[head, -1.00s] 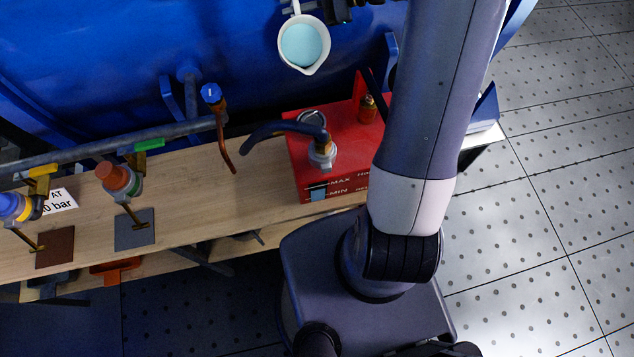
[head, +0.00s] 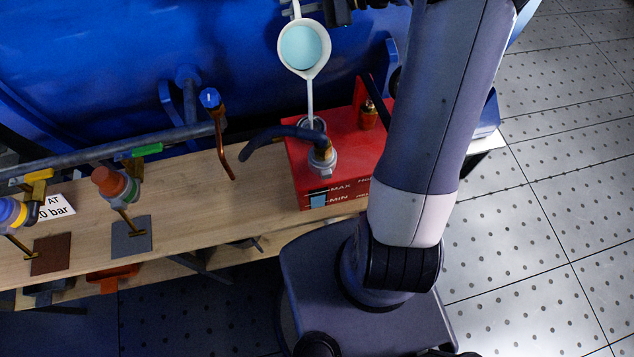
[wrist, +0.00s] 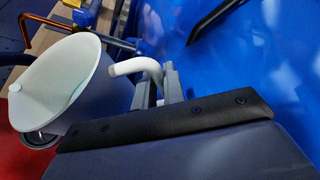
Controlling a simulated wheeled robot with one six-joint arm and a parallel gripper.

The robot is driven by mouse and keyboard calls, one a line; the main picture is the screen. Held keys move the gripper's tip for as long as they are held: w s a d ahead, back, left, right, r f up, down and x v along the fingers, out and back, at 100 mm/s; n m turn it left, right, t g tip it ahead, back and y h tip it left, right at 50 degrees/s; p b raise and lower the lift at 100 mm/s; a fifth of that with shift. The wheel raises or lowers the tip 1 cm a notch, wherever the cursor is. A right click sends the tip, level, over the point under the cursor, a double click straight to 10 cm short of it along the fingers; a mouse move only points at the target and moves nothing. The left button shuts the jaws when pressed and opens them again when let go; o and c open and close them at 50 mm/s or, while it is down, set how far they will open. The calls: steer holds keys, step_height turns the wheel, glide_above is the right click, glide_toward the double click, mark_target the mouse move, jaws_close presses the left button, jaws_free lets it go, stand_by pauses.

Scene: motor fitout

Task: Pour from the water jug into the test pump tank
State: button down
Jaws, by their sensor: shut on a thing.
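The white water jug (head: 283,45) is held tilted above the red test pump tank (head: 345,150), with pale blue water (head: 301,47) inside. A thin pale stream (head: 310,98) runs from its spout down to the round filler opening (head: 313,124) on the tank's top. In the wrist view the jug (wrist: 85,105) is at the left, and my gripper (wrist: 158,84) is shut on its white handle (wrist: 133,67). The tank's front gauge (head: 319,201) shows blue near the MIN mark. The gripper is mostly cut off at the head view's top edge.
A dark hose (head: 275,134) arches from a fitting beside the filler opening. A copper pipe (head: 222,150) and valves stand along the wooden bench (head: 190,205). A large blue vessel (head: 120,60) is behind.

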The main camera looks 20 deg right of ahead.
steer(key=shift+r, duration=0.1)
stand_by(0.5)
steer(key=shift+s+r+b, duration=0.15)
steer(key=shift+r+b, duration=0.1)
steer(key=shift+b, duration=0.05)
steer(key=shift+s+r+n+t, duration=0.1)
steer(key=shift+n+t, duration=0.2)
steer(key=shift+r+b, duration=0.2)
steer(key=shift+b, duration=0.15)
steer(key=shift+s+r+n+b, duration=0.1)
steer(key=shift+s+n+b, duration=0.05)
steer(key=shift+n+b, duration=0.15)
steer(key=shift+s+r, duration=0.1)
steer(key=shift+r, duration=0.05)
stand_by(0.3)
stand_by(0.5)
steer(key=shift+s+r+b, duration=0.15)
steer(key=shift+r+b, duration=0.15)
steer(key=shift+b, duration=0.1)
steer(key=shift+s+n+y, duration=0.1)
steer(key=shift+n+y, duration=0.2)
